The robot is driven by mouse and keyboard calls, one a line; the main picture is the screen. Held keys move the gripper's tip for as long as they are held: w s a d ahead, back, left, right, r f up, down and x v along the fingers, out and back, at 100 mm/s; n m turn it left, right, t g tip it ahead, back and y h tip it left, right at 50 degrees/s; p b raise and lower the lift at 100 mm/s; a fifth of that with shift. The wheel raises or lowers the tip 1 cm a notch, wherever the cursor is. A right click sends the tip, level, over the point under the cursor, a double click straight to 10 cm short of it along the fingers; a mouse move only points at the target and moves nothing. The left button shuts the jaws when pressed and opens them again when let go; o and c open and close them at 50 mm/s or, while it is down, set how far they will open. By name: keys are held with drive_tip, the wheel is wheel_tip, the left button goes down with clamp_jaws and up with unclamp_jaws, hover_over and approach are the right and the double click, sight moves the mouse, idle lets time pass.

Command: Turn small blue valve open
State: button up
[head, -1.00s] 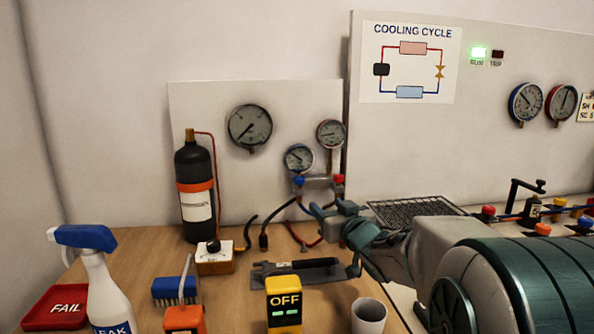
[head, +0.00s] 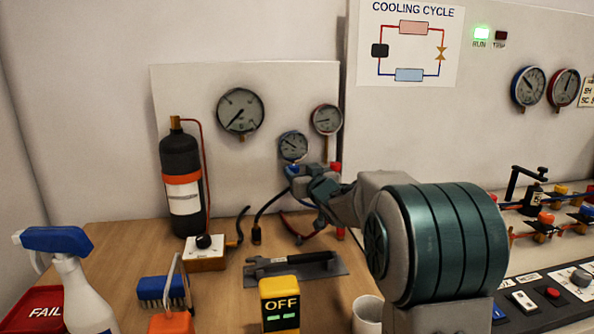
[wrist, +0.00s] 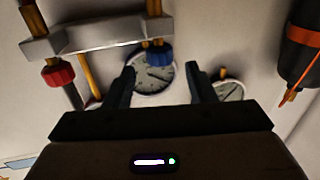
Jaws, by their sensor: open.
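The small blue valve (head: 291,171) is a knob on the left of the grey gauge manifold on the back panel, partly hidden by my gripper in the head view. In the wrist view, the blue valve (wrist: 160,56) shows in the gap between the fingertips, beyond them, with no clear contact. My gripper (wrist: 160,68) is open and empty, its two dark fingers spread either side of the knob in the picture. In the head view my gripper (head: 312,184) is at the manifold, its fingertips hard to make out.
A red valve (wrist: 58,73) sits on the same manifold (wrist: 95,38). Gauges (head: 293,146) hang above the valves, and hoses run below. A black cylinder (head: 181,165) stands left. A trowel (head: 295,265), yellow meter (head: 280,304) and white cup (head: 367,315) are on the bench.

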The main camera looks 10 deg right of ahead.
drive_tip(key=shift+x, duration=1.35)
drive_tip(key=c, duration=1)
drive_tip(key=n+y+p, duration=0.1)
drive_tip(key=y+p, duration=0.1)
drive_tip(key=p, duration=0.2)
drive_tip(key=n+g+y+p, duration=0.1)
drive_tip(key=y+p, duration=0.1)
drive_tip(key=p, duration=0.1)
drive_tip(key=shift+w+d+r+n+g+p, duration=0.1)
drive_tip(key=shift+d+r+n+g+p, duration=0.1)
drive_tip(key=shift+d+n+g+p, duration=0.15)
drive_tip(key=shift+f, duration=0.1)
drive_tip(key=o, duration=1)
